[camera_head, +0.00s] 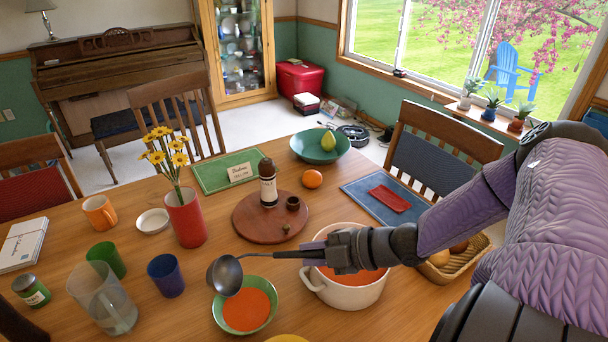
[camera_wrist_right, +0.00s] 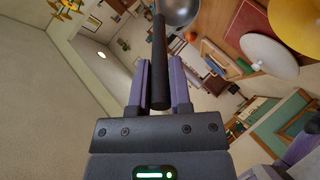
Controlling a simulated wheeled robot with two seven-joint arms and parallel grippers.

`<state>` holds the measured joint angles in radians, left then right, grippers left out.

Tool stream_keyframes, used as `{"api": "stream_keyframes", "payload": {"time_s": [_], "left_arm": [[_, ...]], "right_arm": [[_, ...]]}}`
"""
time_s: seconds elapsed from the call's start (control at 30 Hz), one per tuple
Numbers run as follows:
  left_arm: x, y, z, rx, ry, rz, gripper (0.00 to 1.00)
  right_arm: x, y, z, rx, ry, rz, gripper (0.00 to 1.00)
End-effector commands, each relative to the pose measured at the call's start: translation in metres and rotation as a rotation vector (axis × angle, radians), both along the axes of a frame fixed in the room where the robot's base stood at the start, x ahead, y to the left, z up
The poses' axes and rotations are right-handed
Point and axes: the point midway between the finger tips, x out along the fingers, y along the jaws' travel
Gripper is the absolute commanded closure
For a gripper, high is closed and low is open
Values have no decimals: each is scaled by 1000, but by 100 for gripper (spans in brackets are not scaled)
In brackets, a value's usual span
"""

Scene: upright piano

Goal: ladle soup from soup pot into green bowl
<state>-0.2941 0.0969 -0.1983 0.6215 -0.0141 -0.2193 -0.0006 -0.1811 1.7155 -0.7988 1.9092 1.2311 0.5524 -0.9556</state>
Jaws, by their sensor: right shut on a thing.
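My right gripper (camera_head: 310,248) is shut on the black handle of the ladle (camera_head: 226,275). The ladle's grey head is tilted above the left-rear rim of the green bowl (camera_head: 272,317), and no soup shows in it. The green bowl stands on the table with orange-red soup in it. The white soup pot (camera_head: 344,294) stands right of the bowl, with orange-red soup inside, partly hidden under my right gripper and forearm. In the right wrist view the ladle handle (camera_wrist_right: 159,70) runs between both fingers. My left gripper is not in view.
A red vase with yellow flowers (camera_head: 186,220), a blue cup (camera_head: 166,275) and a clear glass (camera_head: 103,302) stand left of the bowl. A round wooden board (camera_head: 258,224) with a bottle lies behind. A fruit basket (camera_head: 449,268) is right of the pot.

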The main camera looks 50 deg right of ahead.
Motion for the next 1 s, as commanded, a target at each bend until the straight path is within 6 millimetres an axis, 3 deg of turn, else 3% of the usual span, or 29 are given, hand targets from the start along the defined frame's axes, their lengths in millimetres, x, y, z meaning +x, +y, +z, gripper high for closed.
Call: {"api": "stream_keyframes", "payload": {"time_s": [0.3,0.4,1.0], "left_arm": [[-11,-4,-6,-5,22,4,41],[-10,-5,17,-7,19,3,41],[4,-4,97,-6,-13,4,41]], "right_arm": [[16,10,15,-65,101,3,100],[22,10,27,-81,124,-12,100],[53,31,51,-186,311,-1,100]]}}
